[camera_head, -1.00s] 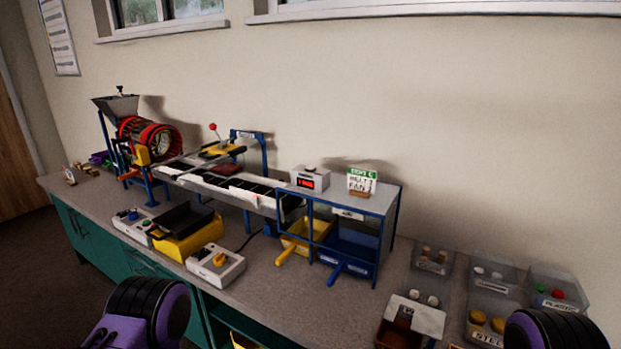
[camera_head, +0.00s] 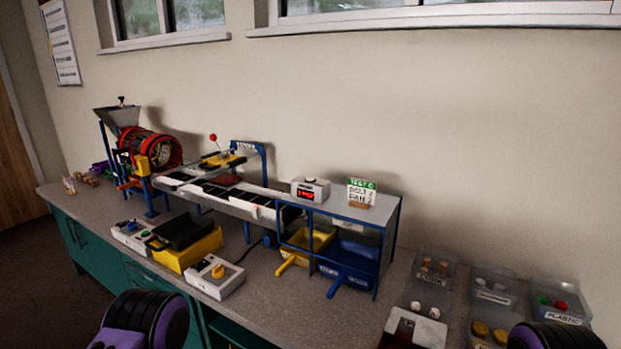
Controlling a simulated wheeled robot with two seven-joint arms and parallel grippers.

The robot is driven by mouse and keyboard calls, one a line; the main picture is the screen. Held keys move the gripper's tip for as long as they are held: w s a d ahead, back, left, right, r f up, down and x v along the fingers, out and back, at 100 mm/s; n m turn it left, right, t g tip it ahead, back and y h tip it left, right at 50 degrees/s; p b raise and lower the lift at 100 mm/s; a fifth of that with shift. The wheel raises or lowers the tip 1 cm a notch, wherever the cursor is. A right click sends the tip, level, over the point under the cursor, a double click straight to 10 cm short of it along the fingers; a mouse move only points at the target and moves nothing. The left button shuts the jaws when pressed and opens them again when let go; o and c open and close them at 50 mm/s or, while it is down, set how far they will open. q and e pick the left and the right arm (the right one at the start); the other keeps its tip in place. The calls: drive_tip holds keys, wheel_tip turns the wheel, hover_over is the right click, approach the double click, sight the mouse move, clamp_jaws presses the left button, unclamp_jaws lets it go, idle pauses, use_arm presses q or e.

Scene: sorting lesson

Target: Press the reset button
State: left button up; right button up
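A small white box with a red lit display (camera_head: 306,193) stands on top of the blue-framed stand (camera_head: 346,209), at the end of the conveyor. A dark button (camera_head: 311,180) sits on top of this box; I cannot read a label on it. Nothing touches the box or the button. Black and purple parts of my two arms show at the bottom left and bottom right edges, well in front of the box. Neither gripper's fingers are in view.
A conveyor (camera_head: 222,193) runs from a red drum (camera_head: 151,148) to the stand. Control boxes (camera_head: 214,275) and a yellow-based black tray (camera_head: 190,250) stand before it. A yellow bin (camera_head: 306,243) and blue bin (camera_head: 348,257) sit under the stand. Clear labelled trays (camera_head: 560,301) are at right.

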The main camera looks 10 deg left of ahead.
use_arm(q)
clamp_jaws()
idle(1.5)
